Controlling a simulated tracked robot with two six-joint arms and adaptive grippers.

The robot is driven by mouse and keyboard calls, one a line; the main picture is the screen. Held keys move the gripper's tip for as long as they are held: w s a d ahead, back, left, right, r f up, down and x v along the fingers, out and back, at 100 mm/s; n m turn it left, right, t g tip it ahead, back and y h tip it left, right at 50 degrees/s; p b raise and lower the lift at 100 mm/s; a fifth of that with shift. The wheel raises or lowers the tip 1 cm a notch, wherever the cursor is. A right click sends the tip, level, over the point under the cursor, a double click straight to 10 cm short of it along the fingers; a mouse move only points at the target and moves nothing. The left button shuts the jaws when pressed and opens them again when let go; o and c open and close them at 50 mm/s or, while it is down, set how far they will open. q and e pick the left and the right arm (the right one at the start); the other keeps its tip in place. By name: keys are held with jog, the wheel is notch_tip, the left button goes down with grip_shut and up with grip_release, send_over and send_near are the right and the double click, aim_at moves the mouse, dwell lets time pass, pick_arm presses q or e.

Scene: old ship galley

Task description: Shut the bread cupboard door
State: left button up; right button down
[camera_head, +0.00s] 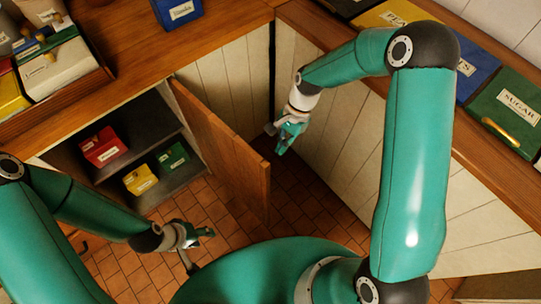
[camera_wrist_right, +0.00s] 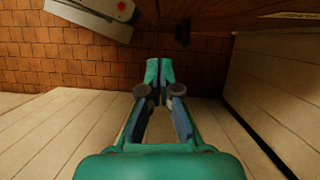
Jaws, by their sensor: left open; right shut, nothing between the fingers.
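The wooden cupboard door (camera_head: 228,150) stands open, swung out from the cupboard (camera_head: 125,125) and reaching over the tiled floor. Inside, on the shelves, are a red box (camera_head: 102,146), a yellow box (camera_head: 140,180) and a green box (camera_head: 173,155). My right gripper (camera_head: 282,146) is shut and empty, to the right of the door with a gap between them in the head view. Its closed fingers show in the right wrist view (camera_wrist_right: 158,75). My left gripper (camera_head: 198,250) is open and empty, left of the door's free end, low in front of the cupboard.
White plank cabinet fronts (camera_head: 335,125) run close along the right side of my right gripper. A wooden counter (camera_head: 130,50) lies above the cupboard, holding boxes and a blue tin (camera_head: 178,12). More labelled tins, including a green sugar tin (camera_head: 510,112), line the right counter. Tiled floor (camera_head: 135,265) is open below.

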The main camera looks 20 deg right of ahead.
jog(key=a, duration=0.1)
jog(key=s+a+f+p, duration=0.1)
jog(key=s+a, duration=0.1)
jog(key=a, duration=0.1)
jog(key=shift+a+f+p, duration=0.1)
jog(key=shift+f+p, duration=0.25)
jog(key=shift+s+a, duration=0.15)
